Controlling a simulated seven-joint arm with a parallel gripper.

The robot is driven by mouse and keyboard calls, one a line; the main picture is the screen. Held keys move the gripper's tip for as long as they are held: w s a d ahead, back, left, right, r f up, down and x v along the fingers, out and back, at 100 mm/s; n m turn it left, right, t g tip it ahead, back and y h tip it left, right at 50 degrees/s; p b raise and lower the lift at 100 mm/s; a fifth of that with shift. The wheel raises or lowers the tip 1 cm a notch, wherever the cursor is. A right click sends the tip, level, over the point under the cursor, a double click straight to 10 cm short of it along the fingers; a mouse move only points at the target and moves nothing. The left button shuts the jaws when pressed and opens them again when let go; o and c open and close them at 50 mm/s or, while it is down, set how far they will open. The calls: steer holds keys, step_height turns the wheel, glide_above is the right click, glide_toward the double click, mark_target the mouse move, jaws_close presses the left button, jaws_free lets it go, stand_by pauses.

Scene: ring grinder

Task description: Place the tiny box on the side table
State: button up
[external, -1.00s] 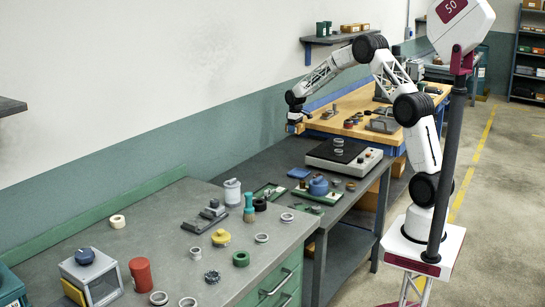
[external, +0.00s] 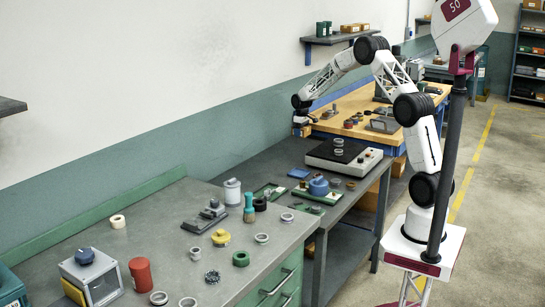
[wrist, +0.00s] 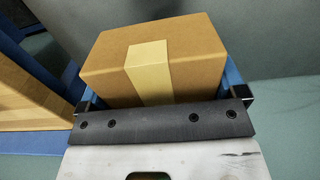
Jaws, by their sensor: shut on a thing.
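The tiny box (wrist: 150,62) is brown cardboard with a pale tape strip. In the wrist view it sits between the blue-sided fingers of my gripper (wrist: 165,100), which is shut on it. In the external view my gripper (external: 301,124) hangs at the near left end of the wooden bench (external: 408,102), close to the wall. A dark grey table (external: 262,160) with a lower shelf stands in front of that bench. I cannot tell which surface the task calls the side table.
The grey table holds a flat black-topped device (external: 344,156), a blue lidded pot (external: 318,186) and green trays. A nearer grey bench (external: 150,235) is scattered with rings and parts. The grey table's wall side looks mostly clear.

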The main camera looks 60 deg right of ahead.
mark_target(301, 147)
steer(key=shift+f, duration=1.9)
steer(key=shift+f, duration=1.9)
steer(key=shift+f, duration=0.15)
steer(key=o, duration=0.7)
step_height(301, 147, up, 12)
steer(key=shift+r, duration=0.15)
